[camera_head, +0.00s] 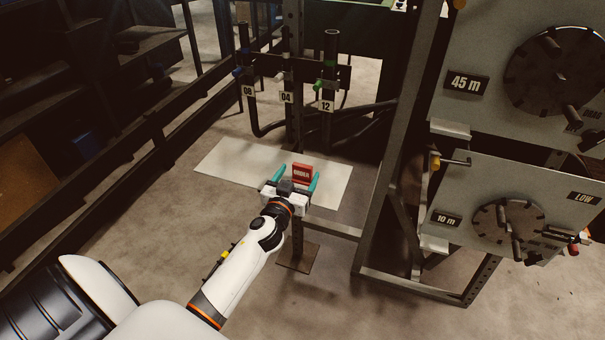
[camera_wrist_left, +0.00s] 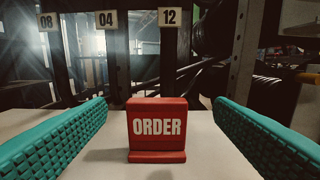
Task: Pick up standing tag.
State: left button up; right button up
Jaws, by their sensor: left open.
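The standing tag is a small red block marked ORDER (camera_head: 302,173). It stands upright on a pale flat panel (camera_head: 222,164). In the left wrist view the tag (camera_wrist_left: 157,128) is centred, facing me, on its red foot. My left gripper (camera_head: 297,181) is open, with one teal finger on each side of the tag. In the left wrist view there is a clear gap between the tag and each finger. The gripper holds nothing. My right gripper is not in view.
Behind the panel hang dark hoses with labels 08 (camera_head: 248,91), 04 (camera_head: 286,97) and 12 (camera_head: 326,105). A dark metal frame (camera_head: 385,160) stands to the right, with grey dial boards marked 45 m (camera_head: 466,84) and 10 m (camera_head: 447,219). Dark shelving and rails line the left.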

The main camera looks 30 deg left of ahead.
aim_at(302, 169)
pick_arm(q)
jog(key=x, duration=0.4)
jog(key=shift+w+a+f, duration=0.2)
jog(key=shift+w+f, duration=0.1)
jog(key=shift+s, duration=0.1)
jog(key=shift+c, duration=0.2)
jog(key=c, duration=1)
